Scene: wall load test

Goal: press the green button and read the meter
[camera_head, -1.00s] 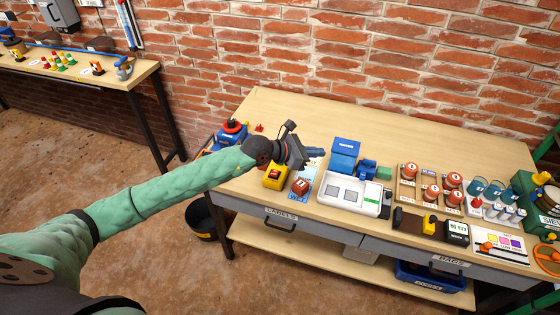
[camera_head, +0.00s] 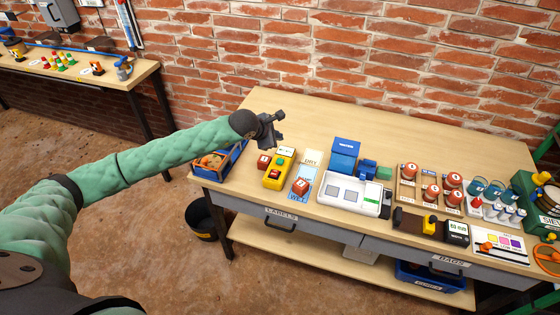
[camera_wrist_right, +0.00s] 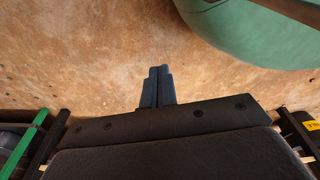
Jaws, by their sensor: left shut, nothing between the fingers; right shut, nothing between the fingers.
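A yellow box (camera_head: 272,182) stands near the left end of the workbench, with a green button (camera_head: 280,162) on top. A small pale panel (camera_head: 287,151), perhaps the meter, sits at its far end; no reading is legible. My left gripper (camera_head: 276,126) is shut and empty, in the air above and beyond the box, clear of the button as seen from the head. My right gripper (camera_wrist_right: 158,72) is shut and empty in the right wrist view, with bare brown floor behind it.
Red blocks stand left of the box (camera_head: 263,162) and on a DRY/WET card (camera_head: 312,161) to its right. A blue bin (camera_head: 237,153) is at the bench's left end. A white tray (camera_head: 350,191) lies farther right. The bench's back strip is clear.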

